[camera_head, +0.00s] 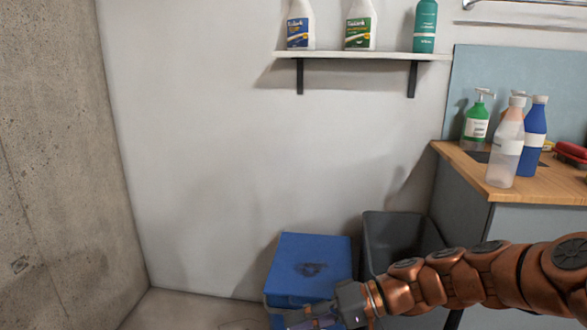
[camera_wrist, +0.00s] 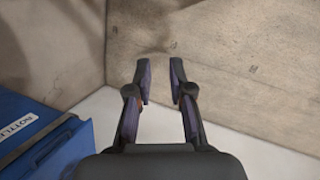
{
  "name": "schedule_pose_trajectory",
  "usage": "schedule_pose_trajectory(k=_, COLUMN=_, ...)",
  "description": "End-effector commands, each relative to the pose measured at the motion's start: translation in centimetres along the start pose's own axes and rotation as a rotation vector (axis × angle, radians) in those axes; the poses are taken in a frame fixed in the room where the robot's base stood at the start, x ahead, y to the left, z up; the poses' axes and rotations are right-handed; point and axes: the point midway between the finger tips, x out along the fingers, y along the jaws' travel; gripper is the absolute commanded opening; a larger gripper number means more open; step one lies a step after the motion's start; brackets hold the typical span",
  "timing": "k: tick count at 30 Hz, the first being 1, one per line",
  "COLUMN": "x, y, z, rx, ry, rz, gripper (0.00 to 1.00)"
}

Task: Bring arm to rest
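My arm reaches in from the right in the head view, and my gripper (camera_head: 308,321) is low near the front of a blue lidded bin. In the wrist view, my gripper (camera_wrist: 160,82) has its two fingers apart with nothing between them. Behind the fingertips are bare concrete walls and a pale floor. The blue bin (camera_head: 310,262) stands on the floor against the wall; its edge and part of a label show at the left of the wrist view (camera_wrist: 45,130). My gripper is beside the bin; I cannot tell if they touch.
A dark grey open bin (camera_head: 375,232) stands right of the blue bin, partly behind my arm. A wooden counter (camera_head: 540,188) at right holds several bottles. A wall shelf (camera_head: 350,56) holds three bottles. A concrete wall (camera_head: 55,160) is at left.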

Motion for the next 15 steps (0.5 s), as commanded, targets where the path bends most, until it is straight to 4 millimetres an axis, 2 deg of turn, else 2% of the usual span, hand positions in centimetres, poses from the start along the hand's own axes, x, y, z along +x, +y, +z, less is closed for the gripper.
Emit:
schedule_pose_trajectory(k=1, x=-0.5, y=-2.6, z=0.8, rx=-0.007, ry=-0.032, rz=0.036, gripper=0.21)
schedule_pose_trajectory(k=3, x=-0.6, y=-4.2, z=2.1, rx=-0.004, ry=-0.074, rz=0.085, gripper=0.21)
schedule_pose_trajectory(k=8, x=-1.4, y=-7.4, z=5.0, rx=0.006, ry=-0.159, rz=0.206, gripper=0.21)
schedule_pose_trajectory(k=15, x=-3.9, y=-11.4, z=9.1, rx=0.035, ry=-0.252, rz=0.409, gripper=0.21)
